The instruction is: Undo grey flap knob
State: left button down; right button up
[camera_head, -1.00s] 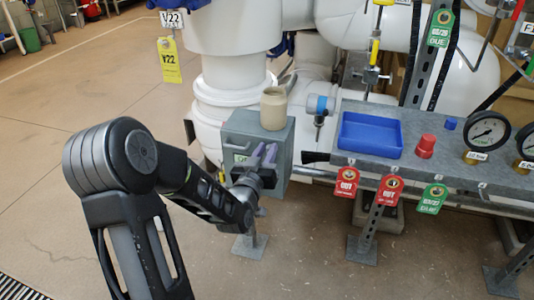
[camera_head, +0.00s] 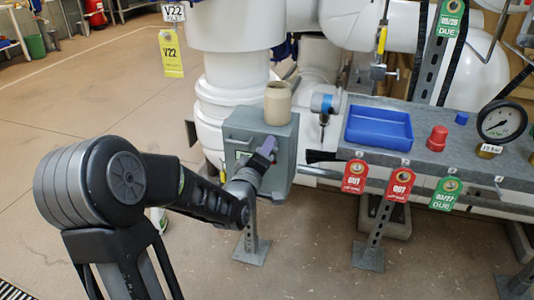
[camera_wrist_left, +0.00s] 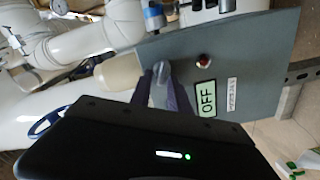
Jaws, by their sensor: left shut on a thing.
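A grey metal box (camera_head: 285,172) stands on a post in the middle of the head view, and its grey front face (camera_wrist_left: 240,85) fills the upper right of the left wrist view. The grey knob (camera_wrist_left: 160,72) shows on that face between my purple fingertips. My left gripper (camera_head: 267,147) is at the front of the box and shut on the knob; it also shows in the left wrist view (camera_wrist_left: 161,88). In the head view the fingers hide the knob. My right gripper is not in view.
A beige cup (camera_head: 278,103) stands on top of the box. A green OFF label (camera_wrist_left: 206,98) and a red indicator (camera_wrist_left: 204,59) are on its face. A bench with a blue tray (camera_head: 378,130) and hanging tags is at the right. Large white pipes stand behind.

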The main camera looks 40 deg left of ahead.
pick_arm(q)
jog(key=shift+a+f+n+b, duration=0.15)
jog(key=shift+n+b, duration=0.4)
jog(key=shift+n, duration=0.4)
jog(key=shift+d+f+n+b, duration=0.1)
jog(key=shift+n+b, duration=0.45)
jog(key=shift+n, duration=0.4)
jog(key=c, duration=1.5)
grip_release()
